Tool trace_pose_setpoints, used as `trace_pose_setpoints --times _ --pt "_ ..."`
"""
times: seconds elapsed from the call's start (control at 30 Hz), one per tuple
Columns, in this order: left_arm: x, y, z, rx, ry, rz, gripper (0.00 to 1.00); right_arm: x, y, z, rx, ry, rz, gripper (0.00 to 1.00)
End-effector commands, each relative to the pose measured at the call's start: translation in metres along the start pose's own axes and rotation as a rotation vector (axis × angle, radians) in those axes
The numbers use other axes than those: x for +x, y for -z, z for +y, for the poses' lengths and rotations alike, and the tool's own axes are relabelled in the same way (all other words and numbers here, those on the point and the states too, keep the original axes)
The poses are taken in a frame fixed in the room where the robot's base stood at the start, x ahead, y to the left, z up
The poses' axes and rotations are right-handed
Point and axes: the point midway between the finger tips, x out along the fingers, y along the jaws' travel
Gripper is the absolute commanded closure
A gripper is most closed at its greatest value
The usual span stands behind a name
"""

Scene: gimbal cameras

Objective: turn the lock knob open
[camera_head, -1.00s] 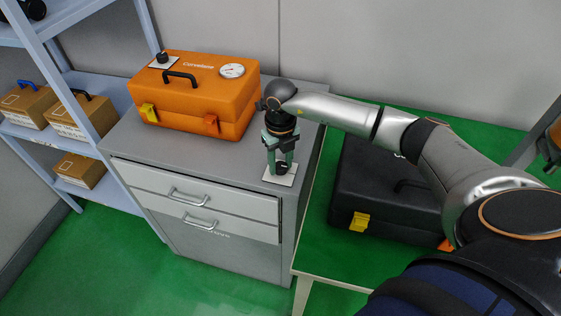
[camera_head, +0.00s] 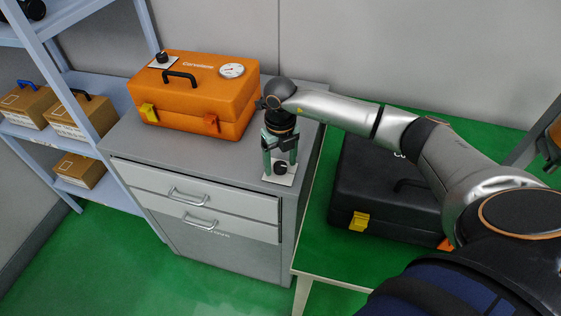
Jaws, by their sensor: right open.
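The lock knob (camera_head: 280,168) is a small black knob on a white square plate (camera_head: 284,180) at the front right corner of the grey cabinet top. My right gripper (camera_head: 280,164) points down over it, open, with its green fingers apart around or just above the knob. Whether the fingers touch the knob cannot be told. My left gripper is not in view.
An orange case (camera_head: 195,95) with a gauge and another black knob (camera_head: 162,57) stands on the cabinet (camera_head: 200,160), behind left. A black case (camera_head: 385,195) lies on the green table at right. A shelf (camera_head: 85,85) with boxes stands at left.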

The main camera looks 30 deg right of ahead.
Motion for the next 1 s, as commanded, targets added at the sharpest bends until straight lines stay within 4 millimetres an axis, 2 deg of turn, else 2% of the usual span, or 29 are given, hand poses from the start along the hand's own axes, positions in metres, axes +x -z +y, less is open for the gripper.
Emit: trace_pose_setpoints --times 0.17,0.4,0.6,0.77,1.0 --pt "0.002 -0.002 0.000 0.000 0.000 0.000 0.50 -0.026 -0.001 0.000 -0.001 -0.001 -0.007 0.26" --pt "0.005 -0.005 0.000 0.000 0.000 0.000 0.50 -0.079 -0.001 0.000 0.000 -0.001 -0.007 0.26" --pt "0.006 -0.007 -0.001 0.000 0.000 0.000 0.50 -0.111 -0.001 0.000 0.002 0.000 -0.004 0.26" --pt "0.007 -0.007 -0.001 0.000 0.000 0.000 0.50 -0.121 0.000 0.000 0.001 0.000 -0.001 0.26" --pt "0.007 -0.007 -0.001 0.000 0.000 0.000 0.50 -0.123 0.000 0.000 0.001 0.000 -0.001 0.26"
